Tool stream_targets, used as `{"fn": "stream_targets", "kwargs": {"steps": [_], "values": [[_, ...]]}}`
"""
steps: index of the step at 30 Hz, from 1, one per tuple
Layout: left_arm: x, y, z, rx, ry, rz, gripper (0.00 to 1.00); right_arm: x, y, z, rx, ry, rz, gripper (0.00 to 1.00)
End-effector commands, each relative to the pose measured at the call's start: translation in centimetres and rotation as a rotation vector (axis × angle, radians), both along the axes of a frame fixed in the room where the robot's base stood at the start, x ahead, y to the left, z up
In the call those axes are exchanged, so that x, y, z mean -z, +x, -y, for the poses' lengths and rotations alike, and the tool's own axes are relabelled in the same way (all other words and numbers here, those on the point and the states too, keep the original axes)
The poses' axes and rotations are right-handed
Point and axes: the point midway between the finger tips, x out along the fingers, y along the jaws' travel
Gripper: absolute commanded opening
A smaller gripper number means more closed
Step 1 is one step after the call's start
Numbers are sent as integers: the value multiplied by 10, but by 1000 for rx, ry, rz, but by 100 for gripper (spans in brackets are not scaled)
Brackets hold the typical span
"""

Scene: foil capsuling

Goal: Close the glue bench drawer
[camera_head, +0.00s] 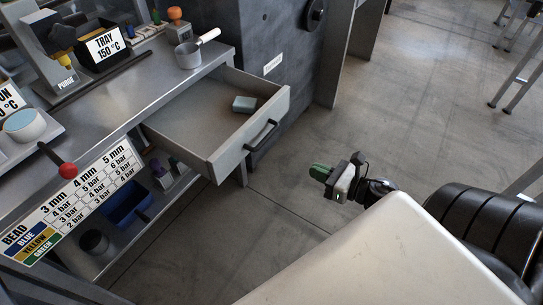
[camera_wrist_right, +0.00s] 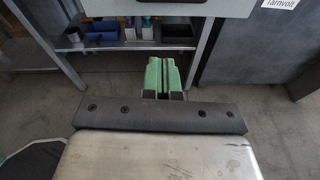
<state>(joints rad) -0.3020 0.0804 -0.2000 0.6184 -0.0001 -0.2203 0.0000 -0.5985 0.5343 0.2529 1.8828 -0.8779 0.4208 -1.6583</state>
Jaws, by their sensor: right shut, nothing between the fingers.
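The glue bench drawer (camera_head: 205,147) stands pulled out from under the bench top in the head view. The green fingers also show in the right wrist view (camera_wrist_right: 163,76), below the lower part of a pale grey panel (camera_wrist_right: 170,8), which looks like the drawer front. My left gripper is not in view.
The bench top (camera_head: 110,88) holds a small pot (camera_head: 188,55), a black tray (camera_head: 100,50) and a red-knobbed lever (camera_head: 68,170). A lower shelf with a blue bin (camera_head: 128,205) is beneath. A dark cabinet (camera_head: 275,45) stands beside the drawer. Floor between gripper and drawer is clear.

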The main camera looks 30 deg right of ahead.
Motion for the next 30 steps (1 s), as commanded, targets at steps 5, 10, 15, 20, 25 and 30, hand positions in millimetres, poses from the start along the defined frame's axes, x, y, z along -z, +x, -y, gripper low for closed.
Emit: {"fn": "stream_targets", "kwargs": {"steps": [5,10,15,20,25,30], "values": [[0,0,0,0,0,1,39,-12,7,-9,-48,-83,49,0],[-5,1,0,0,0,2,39,-10,32,-19,-46,-78,49,0],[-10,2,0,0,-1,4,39,-5,66,-33,-44,-75,48,0],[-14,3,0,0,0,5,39,-1,96,-46,-44,-76,47,0],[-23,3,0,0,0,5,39,-6,117,-55,-42,-75,46,0],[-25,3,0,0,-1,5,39,-6,126,-59,-42,-74,44,0]]}}
